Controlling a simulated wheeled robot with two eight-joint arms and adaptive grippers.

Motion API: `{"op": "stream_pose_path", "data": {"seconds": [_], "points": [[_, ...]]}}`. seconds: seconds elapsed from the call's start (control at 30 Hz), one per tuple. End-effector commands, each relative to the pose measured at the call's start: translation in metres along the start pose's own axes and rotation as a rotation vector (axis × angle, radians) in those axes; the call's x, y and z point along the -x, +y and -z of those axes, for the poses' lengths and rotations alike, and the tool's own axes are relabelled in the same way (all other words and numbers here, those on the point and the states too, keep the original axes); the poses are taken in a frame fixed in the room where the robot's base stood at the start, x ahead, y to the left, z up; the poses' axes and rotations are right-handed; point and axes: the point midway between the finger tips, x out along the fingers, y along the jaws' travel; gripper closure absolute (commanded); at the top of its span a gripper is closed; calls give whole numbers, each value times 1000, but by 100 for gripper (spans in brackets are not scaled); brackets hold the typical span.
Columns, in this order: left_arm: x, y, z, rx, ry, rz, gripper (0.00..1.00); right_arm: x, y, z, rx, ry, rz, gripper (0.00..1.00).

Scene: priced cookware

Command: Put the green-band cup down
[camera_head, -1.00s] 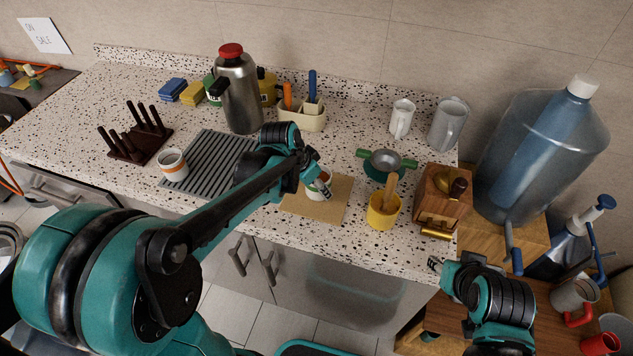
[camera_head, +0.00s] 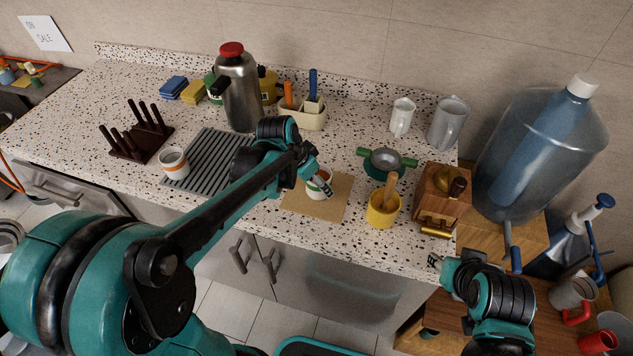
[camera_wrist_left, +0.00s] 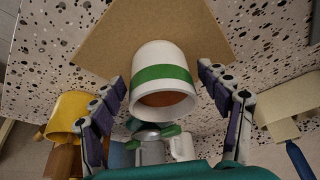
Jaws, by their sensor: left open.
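The green-band cup (camera_head: 316,188) is white with a green stripe and a brownish inside. It stands on the tan board (camera_head: 335,205) near the counter's front edge. In the left wrist view the cup (camera_wrist_left: 160,58) sits between the fingers of my left gripper (camera_wrist_left: 162,78), with a narrow gap on each side. My left gripper (camera_head: 323,187) is open around the cup and partly hides it in the head view. My right gripper (camera_head: 436,262) is by the counter's right front corner, away from the cup; its jaws are too small to judge.
An orange-band cup (camera_head: 173,162) stands at the left edge of the grey ribbed mat (camera_head: 208,165). A yellow utensil pot (camera_head: 383,210) and a wooden grinder (camera_head: 440,200) stand right of the board. A steel flask (camera_head: 240,95) is behind. Bare counter lies in front of the pot.

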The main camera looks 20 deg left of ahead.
Motion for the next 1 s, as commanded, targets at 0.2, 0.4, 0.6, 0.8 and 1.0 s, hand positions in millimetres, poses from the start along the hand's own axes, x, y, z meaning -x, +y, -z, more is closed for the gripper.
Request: {"op": "stream_pose_path", "data": {"seconds": [0.2,0.4,0.6,0.8,1.0], "points": [[55,0,1,2,-1,0,24,20,0,15,0,0,0,60],[89,0,1,2,-1,0,24,30,0,22,0,0,0,60],[105,4,-4,17,3,11,24,33,0,24,0,0,0,60],[123,33,-40,176,46,113,24,32,0,23,0,0,0,60],[131,58,-85,373,144,223,24,32,0,23,0,0,0,60]]}}
